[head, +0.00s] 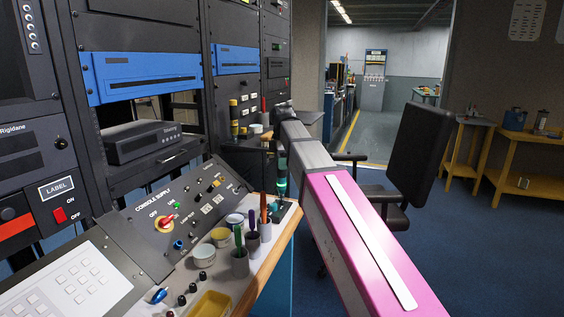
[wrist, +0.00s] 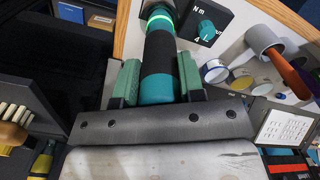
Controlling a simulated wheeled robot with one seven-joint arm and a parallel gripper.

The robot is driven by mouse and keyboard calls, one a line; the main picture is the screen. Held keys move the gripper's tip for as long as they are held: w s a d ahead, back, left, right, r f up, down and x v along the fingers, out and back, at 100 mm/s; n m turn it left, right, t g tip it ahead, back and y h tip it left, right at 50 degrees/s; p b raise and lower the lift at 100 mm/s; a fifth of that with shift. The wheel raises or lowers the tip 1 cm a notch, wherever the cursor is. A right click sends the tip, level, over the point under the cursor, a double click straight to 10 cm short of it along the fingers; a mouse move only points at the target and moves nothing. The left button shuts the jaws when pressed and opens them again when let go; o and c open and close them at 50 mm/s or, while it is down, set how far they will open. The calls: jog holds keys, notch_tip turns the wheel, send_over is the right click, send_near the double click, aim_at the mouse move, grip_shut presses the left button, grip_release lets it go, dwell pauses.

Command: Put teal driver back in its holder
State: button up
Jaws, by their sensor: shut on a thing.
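The teal driver (wrist: 157,90) has a black grip band and a glowing green ring near its far end. In the wrist view it lies between the two green finger pads of my gripper (wrist: 158,78), which is shut on it. In the head view the driver's green glow (head: 281,184) shows below my arm at the console's right end, with a dark base below it. My gripper is mostly hidden by my arm in the head view.
A dark plate marked "N m" with a teal knob (wrist: 207,29) sits beside the driver. Grey cups holding a green tool (head: 238,238) and an orange tool (head: 263,205) stand nearby, with several round tins. A black chair (head: 418,150) stands right of my arm.

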jog(key=shift+f, duration=0.2)
jog(key=shift+f, duration=0.45)
jog(key=o, duration=1.2)
jog(key=shift+r, duration=0.1)
